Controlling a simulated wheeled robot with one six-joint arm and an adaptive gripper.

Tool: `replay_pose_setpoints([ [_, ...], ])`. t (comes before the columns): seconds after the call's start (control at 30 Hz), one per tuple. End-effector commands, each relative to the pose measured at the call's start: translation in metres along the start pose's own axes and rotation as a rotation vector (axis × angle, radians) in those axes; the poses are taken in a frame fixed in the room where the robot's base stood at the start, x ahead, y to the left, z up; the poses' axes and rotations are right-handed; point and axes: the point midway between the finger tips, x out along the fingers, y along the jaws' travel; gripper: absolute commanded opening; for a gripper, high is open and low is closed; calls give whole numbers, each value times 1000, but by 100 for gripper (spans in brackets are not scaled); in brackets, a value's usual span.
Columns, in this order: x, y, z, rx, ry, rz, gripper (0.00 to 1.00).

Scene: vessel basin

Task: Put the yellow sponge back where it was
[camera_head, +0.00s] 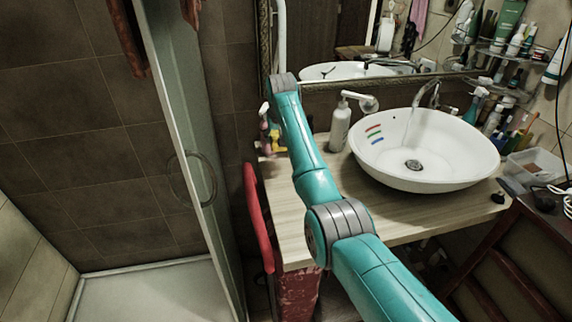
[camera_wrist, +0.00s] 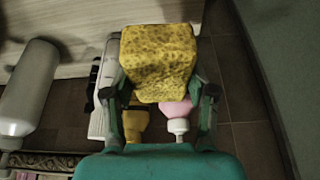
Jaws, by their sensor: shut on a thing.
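The yellow sponge (camera_wrist: 158,50) is a speckled, porous block near the top middle of the wrist view. My gripper (camera_wrist: 158,92) is shut on it, with one finger at each side. The sponge is above several bottles, among them a pink one (camera_wrist: 178,108) and a yellow one (camera_wrist: 134,124), which it partly hides. In the head view my arm reaches to the far left end of the wooden counter (camera_head: 292,232). I cannot make out the gripper or the sponge clearly there.
A white soap dispenser (camera_head: 340,127) stands right of my arm; it also shows in the wrist view (camera_wrist: 27,85). A white basin (camera_head: 440,170) is further right. A glass shower door (camera_head: 190,150) stands left of the counter. The counter's front left is clear.

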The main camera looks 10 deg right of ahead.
Motion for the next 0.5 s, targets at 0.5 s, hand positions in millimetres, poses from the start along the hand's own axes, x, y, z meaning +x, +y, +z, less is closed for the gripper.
replay_pose_setpoints([
  [0.5, 21, 0, 9, 0, -3, 0, 24],
])
